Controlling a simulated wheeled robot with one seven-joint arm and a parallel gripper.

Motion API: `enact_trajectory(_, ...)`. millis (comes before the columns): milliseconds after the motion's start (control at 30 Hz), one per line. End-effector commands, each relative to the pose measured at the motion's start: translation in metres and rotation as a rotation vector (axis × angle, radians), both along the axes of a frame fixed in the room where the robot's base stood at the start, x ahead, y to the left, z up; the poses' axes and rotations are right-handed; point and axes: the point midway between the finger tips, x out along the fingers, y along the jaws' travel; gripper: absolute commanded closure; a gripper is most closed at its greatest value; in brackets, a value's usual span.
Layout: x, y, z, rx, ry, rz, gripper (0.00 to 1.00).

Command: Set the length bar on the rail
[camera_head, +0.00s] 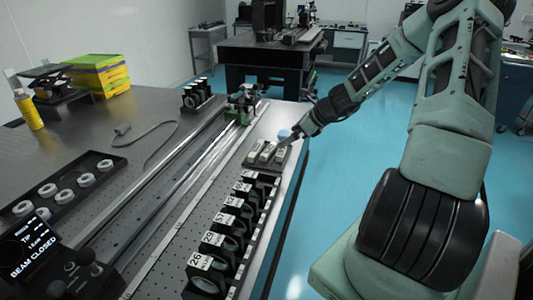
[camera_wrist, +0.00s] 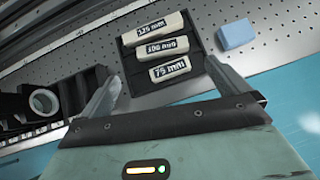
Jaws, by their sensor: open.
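Three pale length bars lie side by side in a dark tray (camera_wrist: 196,50). In the wrist view they are labelled 125 mm (camera_wrist: 152,29), apparently 100 mm (camera_wrist: 155,48), and 75 mm (camera_wrist: 170,69). In the head view the bars (camera_head: 268,152) lie near the table's right edge. My gripper (camera_head: 292,138) is just beyond and right of them, above the tray. In the wrist view my gripper (camera_wrist: 163,70) has its fingers spread, with the 75 mm bar between and ahead of the tips, and holds nothing. The long metal rail (camera_head: 165,170) runs along the table, left of the tray.
Numbered black mounts (camera_head: 228,220) stand in a row in front of the tray. A blue block (camera_wrist: 237,33) lies beside the tray. A green-and-black device (camera_head: 242,104) stands at the rail's far end.

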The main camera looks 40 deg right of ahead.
Motion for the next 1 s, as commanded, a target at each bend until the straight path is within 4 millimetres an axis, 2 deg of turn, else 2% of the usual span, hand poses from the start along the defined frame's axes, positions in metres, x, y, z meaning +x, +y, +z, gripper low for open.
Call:
enact_trajectory(200, 0.026, 0.012, -0.029, 0.003, 0.000, 0.003, 0.00)
enact_trajectory(467, 0.038, 0.016, -0.041, 0.000, 0.000, 0.003, 0.00)
enact_trajectory(800, 0.066, 0.024, -0.072, 0.001, 0.000, 0.002, 0.00)
enact_trajectory(1000, 0.070, 0.026, -0.077, -0.001, -0.001, 0.003, 0.00)
